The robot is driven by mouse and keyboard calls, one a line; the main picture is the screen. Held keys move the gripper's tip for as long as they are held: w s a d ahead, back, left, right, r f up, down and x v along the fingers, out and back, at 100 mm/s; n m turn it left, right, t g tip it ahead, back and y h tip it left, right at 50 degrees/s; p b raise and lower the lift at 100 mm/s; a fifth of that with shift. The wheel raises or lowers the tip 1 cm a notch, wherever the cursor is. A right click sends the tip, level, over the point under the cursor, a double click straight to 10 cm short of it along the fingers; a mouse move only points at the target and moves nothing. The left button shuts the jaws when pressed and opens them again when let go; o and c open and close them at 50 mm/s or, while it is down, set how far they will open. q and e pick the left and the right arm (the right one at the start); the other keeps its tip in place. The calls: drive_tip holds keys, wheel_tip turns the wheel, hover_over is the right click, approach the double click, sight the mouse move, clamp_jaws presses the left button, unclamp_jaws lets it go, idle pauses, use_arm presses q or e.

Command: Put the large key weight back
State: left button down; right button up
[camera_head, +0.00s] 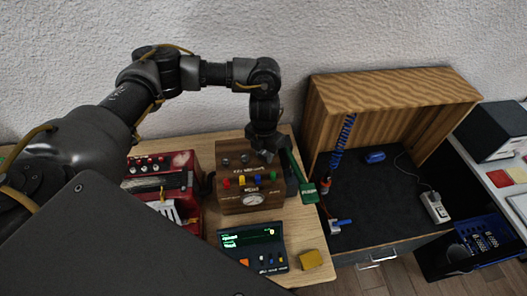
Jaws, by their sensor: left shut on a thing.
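A brown wooden box (246,199) with coloured knobs and a round dial stands on the light wooden table. Two small grey weights (234,159) sit on its top, at the left and middle. My left gripper (267,155) points down over the right end of that top, beside them. It is shut on a small grey piece, apparently the large key weight; the fingers hide most of it. I cannot tell whether the piece touches the box. My right gripper is not in view.
A green tool (306,190) leans close at the box's right. A red device (161,187) stands left. A dark screen unit (252,248) and a yellow block (311,260) lie in front. A striped wooden cabinet (388,92) rises over a dark surface at right.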

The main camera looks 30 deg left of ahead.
sight(264, 152)
use_arm(q)
drive_tip(key=c, duration=1)
unclamp_jaws()
drive_tip(key=shift+c, duration=0.2)
drive_tip(key=shift+r, duration=0.3)
wheel_tip(264, 152, up, 12)
drive_tip(key=b, duration=0.1)
drive_tip(key=shift+f+b, duration=0.15)
drive_tip(key=shift+b, duration=0.2)
